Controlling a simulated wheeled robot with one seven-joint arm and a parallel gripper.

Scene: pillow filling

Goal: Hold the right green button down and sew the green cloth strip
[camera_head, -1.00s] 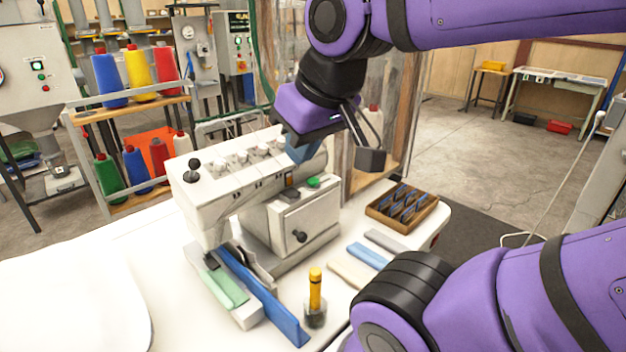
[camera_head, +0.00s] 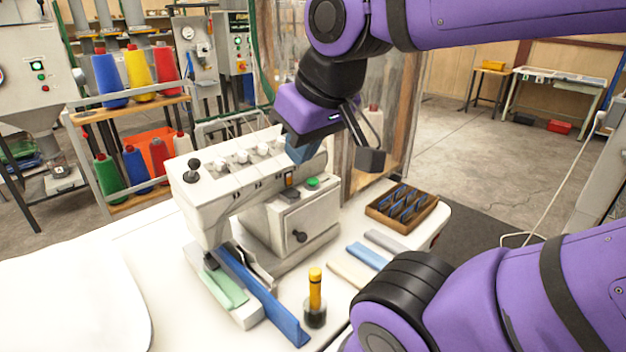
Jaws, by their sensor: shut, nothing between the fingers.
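The white sewing machine (camera_head: 255,212) stands on the white table. The right green button (camera_head: 313,182) sits on top of the box at the machine's right side. The green cloth strip (camera_head: 226,290) lies flat on the machine's bed below the head, beside a long blue bar (camera_head: 262,298). My gripper (camera_head: 302,150) is shut and empty, with its bluish fingers pointing down at the right end of the machine's upper arm. In the picture its fingertips are above the green button, apart from it. The exact depth between them is hard to tell.
A black knob (camera_head: 194,166) rises at the machine's left. A thread rack (camera_head: 95,150) stands behind.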

